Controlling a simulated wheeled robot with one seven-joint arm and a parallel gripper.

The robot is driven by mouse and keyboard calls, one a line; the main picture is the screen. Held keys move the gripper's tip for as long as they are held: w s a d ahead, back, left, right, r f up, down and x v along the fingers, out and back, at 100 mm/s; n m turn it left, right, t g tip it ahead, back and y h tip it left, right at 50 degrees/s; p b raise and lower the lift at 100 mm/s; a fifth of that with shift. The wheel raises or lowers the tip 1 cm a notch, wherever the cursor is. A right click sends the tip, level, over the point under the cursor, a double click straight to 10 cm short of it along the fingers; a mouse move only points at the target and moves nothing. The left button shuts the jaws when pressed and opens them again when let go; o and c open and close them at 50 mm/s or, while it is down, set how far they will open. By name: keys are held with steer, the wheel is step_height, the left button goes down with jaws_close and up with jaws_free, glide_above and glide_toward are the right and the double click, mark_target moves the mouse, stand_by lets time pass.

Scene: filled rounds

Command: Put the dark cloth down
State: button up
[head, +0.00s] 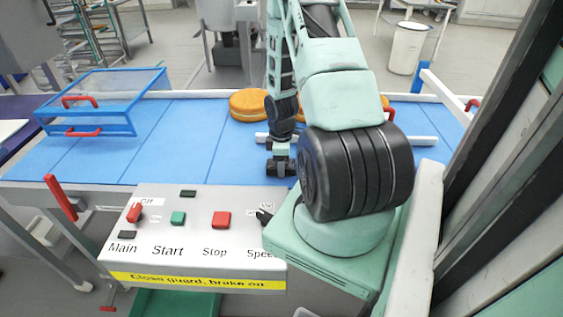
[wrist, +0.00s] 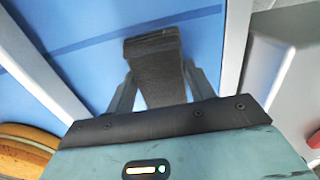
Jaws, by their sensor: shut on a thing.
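My gripper (head: 280,166) is low over the blue belt (head: 180,150), just behind the control panel. In the wrist view my gripper (wrist: 155,62) is shut on a dark grey piece, the dark cloth (wrist: 153,48), which sticks out between the two fingers. In the head view the cloth is hard to tell from the dark gripper. I cannot tell whether the cloth touches the belt.
A control panel (head: 190,235) with switches and buttons stands in front of the belt. An orange-brown round (head: 249,104) lies behind my gripper, and another shows partly behind my arm. A blue-framed guard (head: 105,97) with red handles is at left. Bare belt lies between.

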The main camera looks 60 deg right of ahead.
steer(key=shift+f, duration=0.1)
steer(key=o, duration=1.2)
step_height(320, 180, up, 12)
steer(key=shift+r+b, duration=0.15)
steer(key=shift+b, duration=0.85)
